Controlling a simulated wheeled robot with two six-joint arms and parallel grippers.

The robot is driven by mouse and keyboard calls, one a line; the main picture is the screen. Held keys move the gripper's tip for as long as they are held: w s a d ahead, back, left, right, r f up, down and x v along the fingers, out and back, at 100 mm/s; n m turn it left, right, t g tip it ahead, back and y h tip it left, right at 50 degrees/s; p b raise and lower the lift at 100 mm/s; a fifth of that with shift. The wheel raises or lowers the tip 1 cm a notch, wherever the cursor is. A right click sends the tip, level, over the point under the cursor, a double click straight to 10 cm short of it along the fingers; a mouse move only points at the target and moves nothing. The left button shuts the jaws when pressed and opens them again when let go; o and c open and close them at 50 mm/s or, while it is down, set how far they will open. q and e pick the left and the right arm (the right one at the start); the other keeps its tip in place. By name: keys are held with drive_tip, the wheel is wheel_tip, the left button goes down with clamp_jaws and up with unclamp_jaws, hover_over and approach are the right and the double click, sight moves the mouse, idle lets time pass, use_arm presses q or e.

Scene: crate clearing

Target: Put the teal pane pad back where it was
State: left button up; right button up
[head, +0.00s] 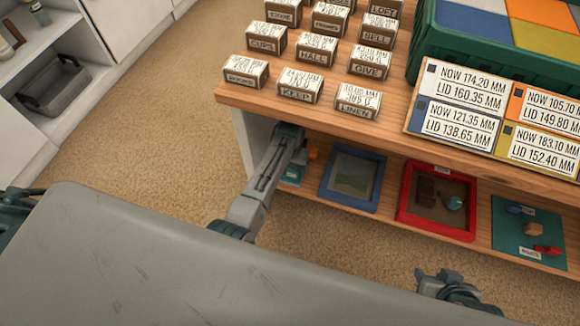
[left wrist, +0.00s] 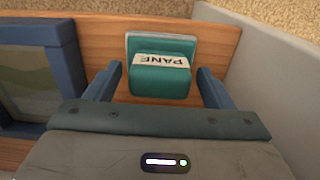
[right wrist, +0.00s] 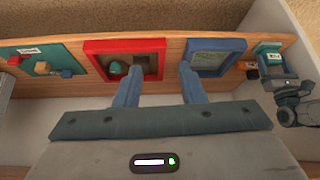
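The teal pane pad (left wrist: 160,82), with a pale label reading PANE, is at the end of the lower shelf, on or against a pale square plate (left wrist: 185,42). Its base contact is unclear. My left gripper (left wrist: 159,72) is open, one finger on each side of the pad, with a small gap showing at both sides. In the head view the left arm partly hides the pad (head: 292,176). My right gripper (right wrist: 160,70) is open and empty, facing the shelf between the red and blue trays; it also shows in the head view (head: 445,280).
The lower shelf holds a blue-framed tray (head: 330,198), a red tray (head: 408,215) and a teal mat (head: 505,235) with small items. An orange object (head: 315,154) is near the left gripper. The tabletop (head: 395,140) overhangs, carrying labelled blocks, a sign board and a green crate (head: 425,75).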

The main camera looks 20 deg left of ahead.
use_arm(q)
wheel_tip(320, 180, up, 8)
drive_tip(key=shift+f+p, duration=0.15)
drive_tip(key=shift+p, duration=0.8)
drive_tip(key=s+a+r+t, duration=0.1)
drive_tip(key=s+a, duration=0.3)
drive_tip(key=s, duration=0.5)
drive_tip(key=s+a+r+t, duration=0.2)
drive_tip(key=s+a, duration=0.2)
drive_tip(key=s, duration=0.4)
drive_tip(key=s+a+r+t, duration=0.1)
drive_tip(key=s+r, duration=0.9)
drive_tip(key=s, duration=0.2)
drive_tip(key=shift+s+a+r+m+t, duration=0.15)
drive_tip(key=shift+s+a+m+t, duration=0.15)
use_arm(e)
drive_tip(key=shift+s+d+r+g+h, duration=0.5)
drive_tip(key=shift+s+d+r+g, duration=0.25)
drive_tip(key=shift+r+g, duration=0.15)
